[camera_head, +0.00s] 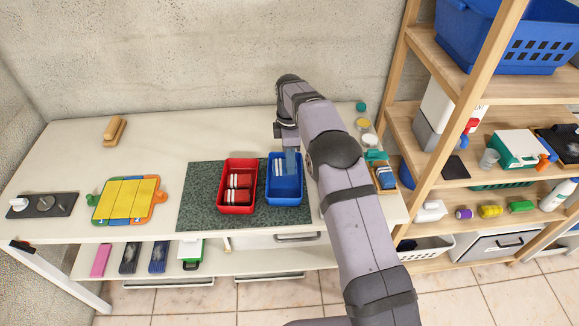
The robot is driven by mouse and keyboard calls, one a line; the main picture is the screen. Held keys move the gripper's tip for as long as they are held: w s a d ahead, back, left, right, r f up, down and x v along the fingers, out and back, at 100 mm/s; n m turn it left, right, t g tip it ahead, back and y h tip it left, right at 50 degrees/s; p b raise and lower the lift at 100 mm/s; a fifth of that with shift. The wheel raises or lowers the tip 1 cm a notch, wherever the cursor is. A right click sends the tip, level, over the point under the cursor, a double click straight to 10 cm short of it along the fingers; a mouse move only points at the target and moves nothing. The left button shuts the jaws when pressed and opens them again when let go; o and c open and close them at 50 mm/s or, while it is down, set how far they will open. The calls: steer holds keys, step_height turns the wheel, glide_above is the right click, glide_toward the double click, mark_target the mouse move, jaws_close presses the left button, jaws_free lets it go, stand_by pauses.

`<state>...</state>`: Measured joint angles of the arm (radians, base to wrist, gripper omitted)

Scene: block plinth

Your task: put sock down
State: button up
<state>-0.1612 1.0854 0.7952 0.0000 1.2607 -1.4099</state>
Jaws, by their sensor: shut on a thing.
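My gripper (289,148) is above the back part of the blue tray (284,203). It is shut on a small blue-grey item (291,163), which I take to be the sock. The item hangs below the fingers, over or just inside the back of the tray; I cannot tell if it touches the tray. White pieces stand in the blue tray to the left of the item. The fingertips are small and partly hard to make out.
A red tray (237,209) with several pieces stands left of the blue tray, both on a dark green mat (199,198). A yellow board (128,199) and a grey panel (43,206) lie further left. A wooden shelf (460,183) stands right. The table's back left is mostly clear.

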steer(key=shift+f+p, duration=0.7)
steer(key=shift+f, duration=1.25)
steer(key=shift+f, duration=0.15)
steer(key=o, duration=1.1)
step_height(320, 180, up, 12)
steer(key=b, duration=0.3)
steer(key=shift+r, duration=0.2)
